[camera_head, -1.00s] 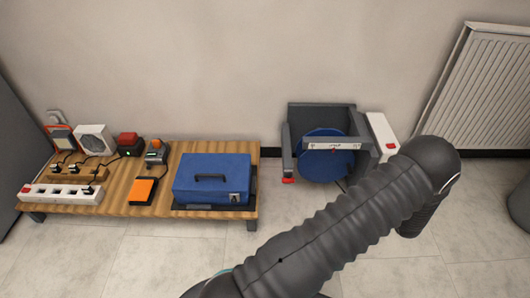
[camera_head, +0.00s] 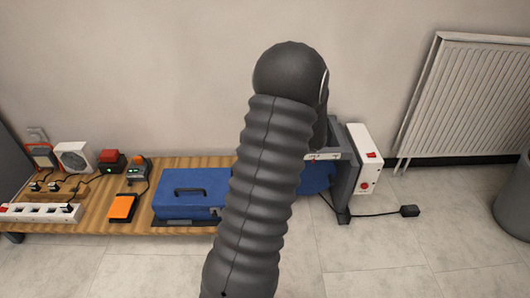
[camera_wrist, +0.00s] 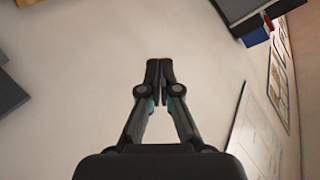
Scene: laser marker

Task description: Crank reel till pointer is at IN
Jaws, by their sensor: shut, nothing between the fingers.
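The reel is a blue disc (camera_head: 318,178) in a dark grey frame (camera_head: 345,185) on the floor by the wall. My arm covers its left part in the head view. A pale scale strip (camera_head: 322,156) crosses the front of the disc; its right end shows, but I cannot read the pointer's position. The crank handle cannot be made out. My gripper (camera_wrist: 159,66) shows in the wrist view with its fingertips together and nothing between them. It is hidden in the head view, so its distance from the reel cannot be told.
A white box with red controls (camera_head: 364,160) stands right of the frame, with a cable to a black plug (camera_head: 410,211). A low wooden bench (camera_head: 95,218) at left holds a blue case (camera_head: 190,207) and several devices. A radiator (camera_head: 470,100) is at right.

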